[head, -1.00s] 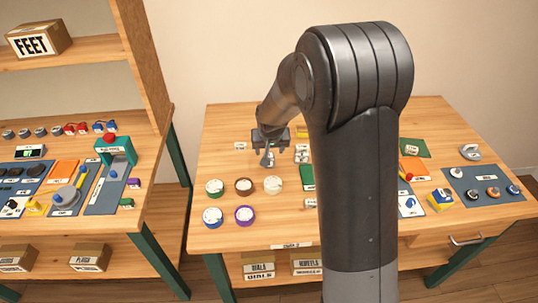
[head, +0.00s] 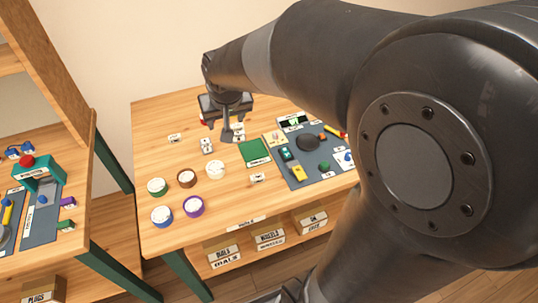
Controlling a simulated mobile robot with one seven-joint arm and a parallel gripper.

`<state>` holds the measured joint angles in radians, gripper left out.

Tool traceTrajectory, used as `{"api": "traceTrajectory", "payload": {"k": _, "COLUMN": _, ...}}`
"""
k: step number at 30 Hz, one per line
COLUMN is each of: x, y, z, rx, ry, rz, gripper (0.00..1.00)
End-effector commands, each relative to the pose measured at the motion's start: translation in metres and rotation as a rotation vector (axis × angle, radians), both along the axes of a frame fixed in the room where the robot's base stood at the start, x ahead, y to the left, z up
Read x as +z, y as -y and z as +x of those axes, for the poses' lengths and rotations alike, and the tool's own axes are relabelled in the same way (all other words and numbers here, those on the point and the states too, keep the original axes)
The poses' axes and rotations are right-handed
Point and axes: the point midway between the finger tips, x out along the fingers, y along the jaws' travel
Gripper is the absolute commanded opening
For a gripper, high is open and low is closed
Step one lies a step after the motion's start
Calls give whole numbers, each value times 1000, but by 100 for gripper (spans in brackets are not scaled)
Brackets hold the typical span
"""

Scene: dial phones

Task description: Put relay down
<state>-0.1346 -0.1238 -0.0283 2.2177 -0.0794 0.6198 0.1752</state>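My gripper (head: 227,133) points down over the back of the wooden table (head: 150,118). Its fingers look close together, but they are small and dark, and I cannot tell whether they hold anything. A small white block (head: 207,146) sits on the table just left of the gripper; I cannot tell whether it is the relay. Another small pale item (head: 239,131) shows just right of the fingers, partly hidden by them. No relay can be made out with certainty.
A green mat (head: 255,152) lies right of the gripper, and a blue-grey mat (head: 300,178) with several parts lies beyond it. Several round dials, such as the purple-rimmed one (head: 194,207), stand at front left. My arm hides the table's right side.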

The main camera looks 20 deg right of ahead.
Motion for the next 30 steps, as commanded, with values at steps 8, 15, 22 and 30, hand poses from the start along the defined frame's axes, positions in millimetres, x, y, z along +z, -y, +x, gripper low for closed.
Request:
{"api": "traceTrajectory", "payload": {"k": 8, "x": 43, "y": 24, "z": -93, "rx": -1, "ry": 34, "rz": 1, "gripper": 58}}
{"api": "traceTrajectory", "payload": {"k": 15, "x": 53, "y": 34, "z": -163, "rx": 6, "ry": 54, "rz": -4, "gripper": 58}}
{"api": "traceTrajectory", "payload": {"k": 22, "x": 52, "y": 37, "z": -195, "rx": 11, "ry": 61, "rz": -8, "gripper": 58}}
{"api": "traceTrajectory", "payload": {"k": 30, "x": 51, "y": 37, "z": -198, "rx": 13, "ry": 60, "rz": -8, "gripper": 58}}
